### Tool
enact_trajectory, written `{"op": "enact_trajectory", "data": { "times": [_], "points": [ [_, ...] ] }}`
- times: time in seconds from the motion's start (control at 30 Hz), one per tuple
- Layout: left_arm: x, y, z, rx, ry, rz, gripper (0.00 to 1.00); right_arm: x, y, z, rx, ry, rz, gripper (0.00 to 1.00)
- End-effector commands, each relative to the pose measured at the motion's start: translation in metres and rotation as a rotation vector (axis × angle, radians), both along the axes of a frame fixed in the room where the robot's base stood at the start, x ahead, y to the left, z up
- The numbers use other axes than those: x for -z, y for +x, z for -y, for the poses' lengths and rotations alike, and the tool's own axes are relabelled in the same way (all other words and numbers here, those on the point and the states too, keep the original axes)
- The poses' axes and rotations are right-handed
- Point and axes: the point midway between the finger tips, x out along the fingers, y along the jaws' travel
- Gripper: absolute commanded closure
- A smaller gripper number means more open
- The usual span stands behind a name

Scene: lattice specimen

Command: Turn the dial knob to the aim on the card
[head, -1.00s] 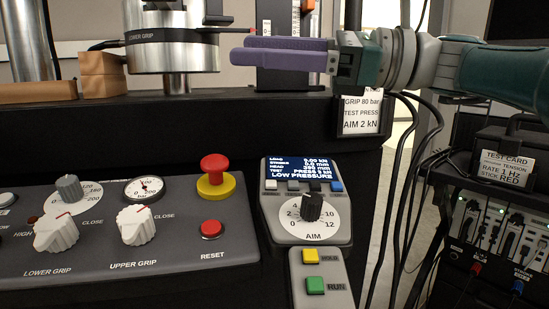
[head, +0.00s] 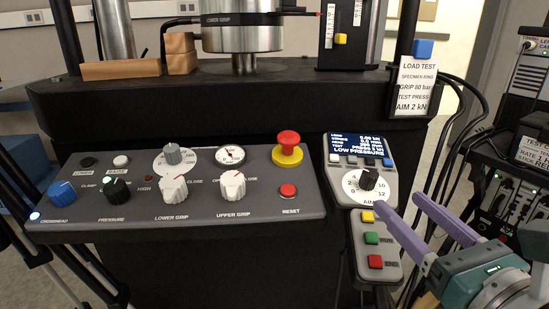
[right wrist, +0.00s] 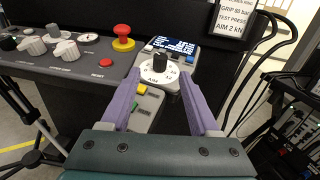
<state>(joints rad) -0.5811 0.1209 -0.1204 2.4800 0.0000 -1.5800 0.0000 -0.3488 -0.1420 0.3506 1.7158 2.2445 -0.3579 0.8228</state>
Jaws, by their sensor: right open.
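The black dial knob (head: 368,179) stands on a round white scale marked AIM on the grey control unit (head: 392,184). Its pointer is too small to read surely. The knob also shows in the right wrist view (right wrist: 160,63). The card (head: 420,85) hangs at the right end of the black beam and reads LOAD TEST, GRIP 80 bar, TEST PRESS, AIM 2 kN. My right gripper (head: 399,203) is open, its purple fingers pointing at the dial from the lower right. In the right wrist view the knob appears between and beyond the fingertips (right wrist: 159,76), apparently untouched. My left gripper is out of view.
A screen (head: 359,146) above the dial reads LOW PRESSURE. Yellow, green and red buttons (head: 371,238) sit below it. Left is a panel (head: 110,220) with knobs, gauges and a red stop button (head: 288,146). Black cables (head: 447,120) hang at the right.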

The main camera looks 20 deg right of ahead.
Motion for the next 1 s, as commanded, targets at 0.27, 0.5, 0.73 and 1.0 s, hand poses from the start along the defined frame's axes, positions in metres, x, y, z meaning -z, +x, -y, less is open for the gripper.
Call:
{"op": "enact_trajectory", "data": {
  "times": [0.27,0.5,0.73,1.0],
  "points": [
    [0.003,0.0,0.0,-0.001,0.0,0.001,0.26,0.0,0.043,0.005,0.0,-0.003,0.003,0.38],
    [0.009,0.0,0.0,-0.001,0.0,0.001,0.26,0.001,0.083,0.008,0.0,-0.002,0.001,0.38],
    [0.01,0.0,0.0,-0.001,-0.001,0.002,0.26,0.001,0.096,0.01,0.001,-0.002,-0.001,0.38],
    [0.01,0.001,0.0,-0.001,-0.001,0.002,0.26,0.001,0.096,0.01,0.0,-0.002,-0.001,0.44]
  ]
}}
